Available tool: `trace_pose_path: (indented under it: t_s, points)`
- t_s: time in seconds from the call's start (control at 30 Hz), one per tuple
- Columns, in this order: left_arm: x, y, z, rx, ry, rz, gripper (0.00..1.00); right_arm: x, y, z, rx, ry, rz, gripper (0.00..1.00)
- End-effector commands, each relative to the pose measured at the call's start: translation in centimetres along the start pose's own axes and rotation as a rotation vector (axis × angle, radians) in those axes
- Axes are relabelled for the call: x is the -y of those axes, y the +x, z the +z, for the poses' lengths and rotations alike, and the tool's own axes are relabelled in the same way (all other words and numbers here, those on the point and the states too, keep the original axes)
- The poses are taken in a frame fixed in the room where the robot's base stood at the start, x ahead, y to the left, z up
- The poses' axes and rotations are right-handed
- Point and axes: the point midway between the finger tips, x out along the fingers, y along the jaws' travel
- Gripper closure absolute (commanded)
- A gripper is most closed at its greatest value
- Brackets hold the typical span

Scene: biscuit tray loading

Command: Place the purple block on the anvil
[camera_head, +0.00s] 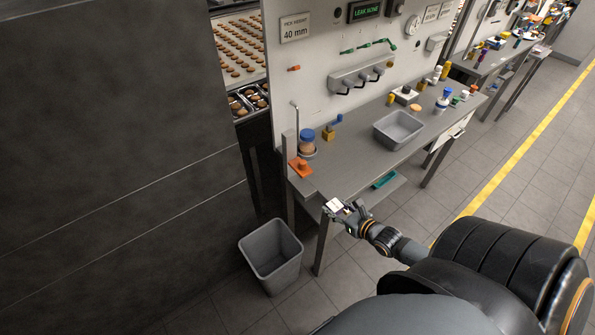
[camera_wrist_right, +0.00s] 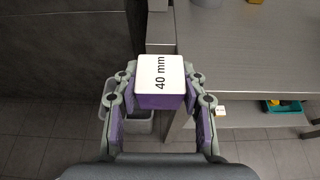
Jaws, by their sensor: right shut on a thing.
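The purple block (camera_wrist_right: 160,101) has purple sides and a white top marked "40 mm". My right gripper (camera_wrist_right: 160,88) is shut on it, one finger on each side. In the head view, the block's white top (camera_head: 334,204) shows at the tip of my right gripper (camera_head: 341,209), by the near edge of the workbench. An orange piece (camera_head: 301,168) with a small raised knob sits at the bench's left corner, beside an upright post. I cannot tell whether this is the anvil; no other anvil is clear. My left gripper is out of view.
The workbench (camera_head: 352,160) has bare grey surface near its front edge. A jar (camera_head: 307,146), a yellow block (camera_head: 328,134) and a grey tray (camera_head: 418,139) stand on it. A grey bin (camera_head: 272,277) is on the floor below. A dark wall is at left.

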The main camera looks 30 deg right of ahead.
Motion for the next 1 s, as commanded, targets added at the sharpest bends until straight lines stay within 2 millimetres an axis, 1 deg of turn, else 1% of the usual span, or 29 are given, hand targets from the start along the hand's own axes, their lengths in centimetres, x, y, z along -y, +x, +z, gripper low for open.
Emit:
trace_pose_path:
  t_s: [0.07, 0.13, 0.17, 0.23, 0.3, 0.4, 0.57, 0.6, 0.67, 0.8, 0.87, 1.0]
  points:
    - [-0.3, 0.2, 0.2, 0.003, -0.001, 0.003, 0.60, 0.0, 0.1, -0.1, 0.000, 0.000, 0.000, 0.96]
    - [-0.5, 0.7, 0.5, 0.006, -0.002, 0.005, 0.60, 0.0, 0.9, 0.0, 0.003, -0.001, 0.001, 0.96]
    - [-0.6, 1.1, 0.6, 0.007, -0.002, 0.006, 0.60, 0.0, 1.5, 0.2, 0.005, -0.001, 0.002, 0.96]
    - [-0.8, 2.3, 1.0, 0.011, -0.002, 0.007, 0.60, 0.0, 3.3, 0.7, 0.008, -0.002, 0.000, 0.96]
    - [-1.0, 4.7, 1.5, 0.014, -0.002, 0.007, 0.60, 0.0, 5.7, 1.0, 0.010, -0.004, 0.001, 0.96]
    - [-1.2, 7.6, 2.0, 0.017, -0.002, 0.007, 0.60, 0.0, 8.1, 1.7, 0.008, -0.006, 0.001, 0.96]
    - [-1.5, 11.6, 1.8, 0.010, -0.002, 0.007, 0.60, 0.0, 10.3, 2.8, 0.005, -0.006, 0.001, 0.96]
    - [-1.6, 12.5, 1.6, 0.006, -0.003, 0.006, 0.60, 0.0, 11.3, 3.3, 0.009, 0.000, -0.002, 0.96]
    - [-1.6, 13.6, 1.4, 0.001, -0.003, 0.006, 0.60, 0.0, 12.4, 3.9, 0.008, 0.000, -0.001, 0.96]
    - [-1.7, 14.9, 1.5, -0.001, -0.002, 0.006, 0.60, 0.0, 14.8, 5.5, 0.006, 0.005, 0.000, 0.96]
    - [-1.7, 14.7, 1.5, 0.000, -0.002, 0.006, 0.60, 0.1, 15.3, 6.1, 0.005, 0.005, -0.002, 0.96]
    - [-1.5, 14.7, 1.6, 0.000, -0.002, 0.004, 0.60, 0.1, 16.1, 6.6, 0.002, 0.002, -0.002, 0.96]
